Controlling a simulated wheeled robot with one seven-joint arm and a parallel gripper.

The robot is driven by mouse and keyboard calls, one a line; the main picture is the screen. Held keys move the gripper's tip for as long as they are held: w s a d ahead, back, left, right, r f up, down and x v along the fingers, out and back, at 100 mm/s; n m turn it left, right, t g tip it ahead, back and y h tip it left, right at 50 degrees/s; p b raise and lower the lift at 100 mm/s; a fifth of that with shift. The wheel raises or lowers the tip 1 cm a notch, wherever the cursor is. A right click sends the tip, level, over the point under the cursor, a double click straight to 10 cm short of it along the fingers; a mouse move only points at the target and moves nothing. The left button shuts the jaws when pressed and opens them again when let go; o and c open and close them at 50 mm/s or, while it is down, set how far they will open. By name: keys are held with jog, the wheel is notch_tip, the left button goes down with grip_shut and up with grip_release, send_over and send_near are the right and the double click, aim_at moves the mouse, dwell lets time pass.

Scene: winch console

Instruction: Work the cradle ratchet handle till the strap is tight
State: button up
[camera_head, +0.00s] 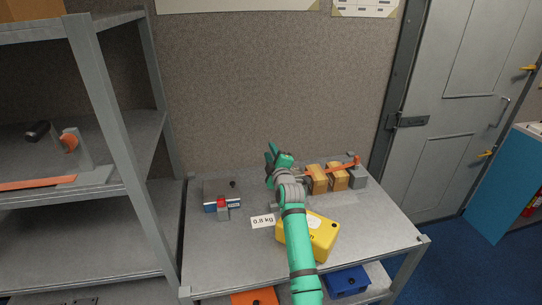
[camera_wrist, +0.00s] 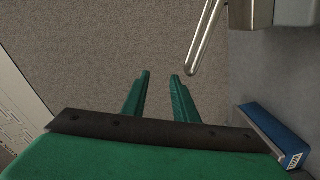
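On the grey table (camera_head: 362,220), an orange strap (camera_head: 322,170) runs over two wooden boxes (camera_head: 338,181) to a grey post (camera_head: 358,179) at the right. The strap's left end is hidden behind my arm. My gripper (camera_head: 270,156) is above the back of the table, left of the boxes. In the wrist view its two green fingers (camera_wrist: 160,75) are apart with nothing between them. A bare metal handle (camera_wrist: 205,40) hangs from a grey metal block (camera_wrist: 252,14) there, just right of the right fingertip and apart from it.
A blue and grey box (camera_head: 221,195) with a red-topped block stands left of my arm; a blue box also shows in the wrist view (camera_wrist: 274,134). A white label (camera_head: 263,221) and a yellow case (camera_head: 321,239) lie near. A shelf (camera_head: 128,143) stands left.

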jog(key=s+r, duration=0.6)
jog(key=s, duration=0.5)
jog(key=shift+s+r, duration=0.15)
jog(key=shift+r, duration=0.2)
